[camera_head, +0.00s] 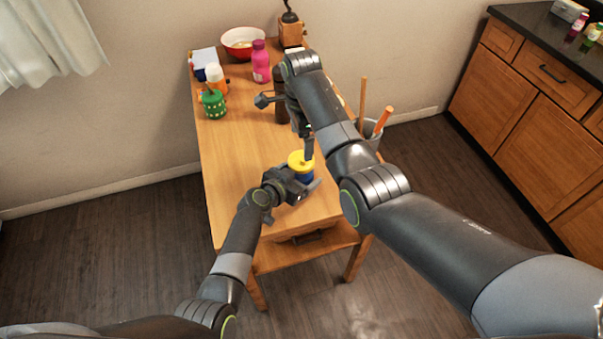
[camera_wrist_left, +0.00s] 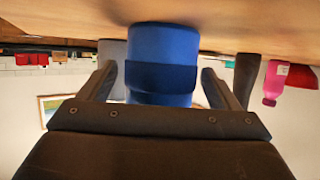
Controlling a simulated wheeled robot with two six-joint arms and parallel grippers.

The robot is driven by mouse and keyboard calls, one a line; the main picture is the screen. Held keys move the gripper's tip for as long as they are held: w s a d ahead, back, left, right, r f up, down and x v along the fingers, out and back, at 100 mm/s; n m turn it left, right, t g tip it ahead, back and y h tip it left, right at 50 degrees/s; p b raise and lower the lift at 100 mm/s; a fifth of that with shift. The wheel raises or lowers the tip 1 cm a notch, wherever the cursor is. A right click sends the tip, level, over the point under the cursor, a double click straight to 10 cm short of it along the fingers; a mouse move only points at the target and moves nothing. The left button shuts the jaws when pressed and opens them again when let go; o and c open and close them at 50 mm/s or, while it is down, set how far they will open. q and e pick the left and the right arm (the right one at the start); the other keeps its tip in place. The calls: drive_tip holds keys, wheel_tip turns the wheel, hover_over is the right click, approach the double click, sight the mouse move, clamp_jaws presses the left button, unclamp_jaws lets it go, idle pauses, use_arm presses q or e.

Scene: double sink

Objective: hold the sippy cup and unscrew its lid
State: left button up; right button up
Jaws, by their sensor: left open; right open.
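The sippy cup has a blue body (camera_head: 304,177) and a yellow lid (camera_head: 298,158). It stands upright near the front end of the wooden table. My left gripper (camera_head: 299,184) is open at the cup's near side. In the left wrist view, which looks upside down, the blue body (camera_wrist_left: 162,48) lies between the spread fingers of my left gripper (camera_wrist_left: 160,88), with gaps on both sides. My right gripper (camera_head: 307,150) points down at the lid from above and is open. Its fingertips are partly hidden, and I cannot tell whether they touch the lid.
A green holder (camera_head: 214,104), an orange-and-white bottle (camera_head: 215,78), a pink bottle (camera_head: 261,62), a red bowl (camera_head: 242,42) and a coffee grinder (camera_head: 291,32) stand toward the back of the table (camera_head: 240,150). A dark bottle stands behind my right arm. The table's left middle is clear.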

sight(301, 159)
use_arm(q)
drive_tip(key=shift+w+d+f, duration=0.15)
drive_tip(key=shift+w, duration=0.2)
use_arm(e)
drive_tip(key=shift+a, duration=0.1)
use_arm(q)
clamp_jaws()
use_arm(e)
drive_tip(key=n, duration=0.4)
drive_tip(key=shift+n, duration=0.3)
drive_tip(key=shift+f, duration=4)
